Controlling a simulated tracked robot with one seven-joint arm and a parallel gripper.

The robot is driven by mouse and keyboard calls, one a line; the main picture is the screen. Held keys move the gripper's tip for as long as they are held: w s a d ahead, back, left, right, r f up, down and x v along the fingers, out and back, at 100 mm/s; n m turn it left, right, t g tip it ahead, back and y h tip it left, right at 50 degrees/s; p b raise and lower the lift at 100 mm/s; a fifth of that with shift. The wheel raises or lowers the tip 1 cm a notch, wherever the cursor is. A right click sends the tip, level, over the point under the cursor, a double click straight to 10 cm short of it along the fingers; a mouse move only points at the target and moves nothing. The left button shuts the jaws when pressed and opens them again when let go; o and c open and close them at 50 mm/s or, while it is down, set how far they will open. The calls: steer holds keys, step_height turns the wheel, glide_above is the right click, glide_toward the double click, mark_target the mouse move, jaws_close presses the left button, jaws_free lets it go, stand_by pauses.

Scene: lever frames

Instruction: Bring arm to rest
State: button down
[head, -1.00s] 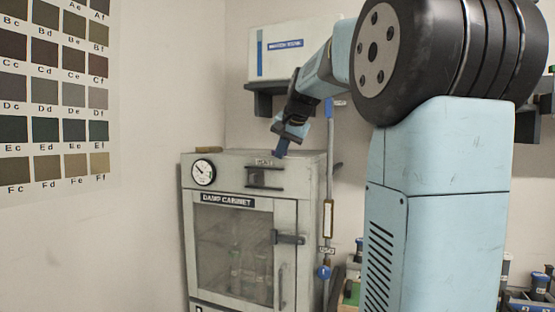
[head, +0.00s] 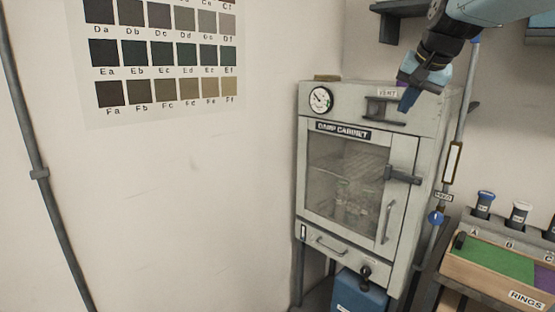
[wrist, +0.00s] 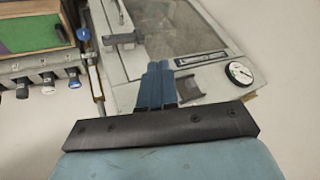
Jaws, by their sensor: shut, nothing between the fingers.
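My gripper (head: 408,99) is at the upper right of the head view, in front of the top of the grey damp cabinet (head: 312,170), by its vent. In the wrist view my gripper (wrist: 157,66) shows its blue fingers together, with nothing between them. The fingers overlap the cabinet's front (wrist: 200,30) in that view. I cannot tell whether they touch it. My arm comes in from the upper right of the head view. The cabinet door is shut, with glassware dimly visible behind its glass.
A round gauge (head: 320,100) sits on the cabinet's upper front. A vertical rod with a blue knob (head: 436,218) stands right of the cabinet. A wooden rings tray (head: 480,275) and capped bottles are at lower right. A blue box (head: 358,293) stands below. The left wall carries a colour chart.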

steer(key=s+a+f+n, duration=0.2)
steer(key=s+a+f, duration=0.1)
steer(key=s+f, duration=0.5)
steer(key=s+a+f+n+g, duration=0.1)
steer(key=s+a+f+n, duration=0.2)
steer(key=s+f, duration=0.5)
steer(key=s, duration=0.4)
steer(key=shift+s+a+f+h, duration=0.35)
steer(key=shift+a+h, duration=0.05)
steer(key=shift+d, duration=0.1)
